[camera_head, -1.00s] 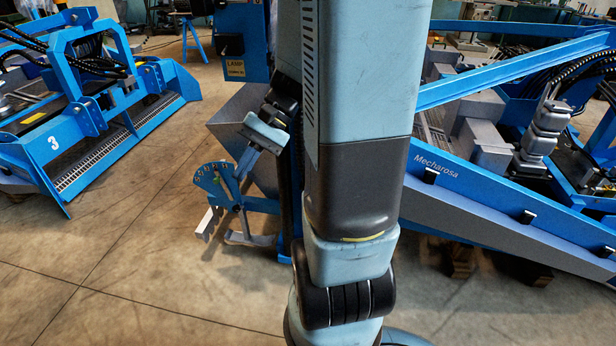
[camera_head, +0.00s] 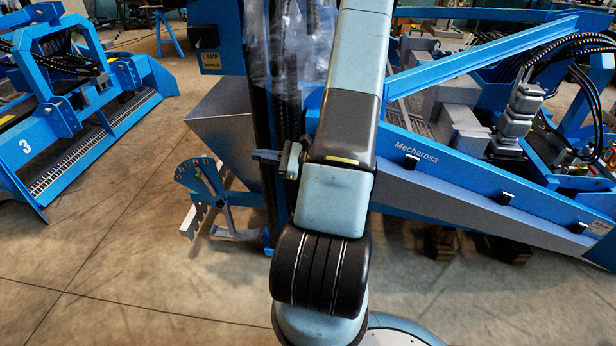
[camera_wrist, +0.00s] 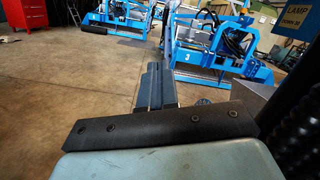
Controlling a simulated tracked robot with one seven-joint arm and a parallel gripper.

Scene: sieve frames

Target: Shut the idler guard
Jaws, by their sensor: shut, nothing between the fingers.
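I cannot pick out the idler guard for certain. A translucent, crumpled-looking sheet (camera_head: 285,60) hangs at top centre in the head view, in front of the blue machine behind my arm; I cannot tell whether it is part of the guard. My gripper (camera_head: 256,155) is left of my forearm, pointing left, in front of a dark upright column. In the wrist view my gripper (camera_wrist: 153,72) has its fingers together and empty, pointing out over the open floor. My arm hides part of the machine behind it.
A grey hopper (camera_head: 220,125) and a blue quadrant dial (camera_head: 198,174) with a lever stand left of the column. A blue box with a lamp sign (camera_head: 211,62) is above. A blue machine marked 3 (camera_head: 75,135) stands far left. Floor is clear between.

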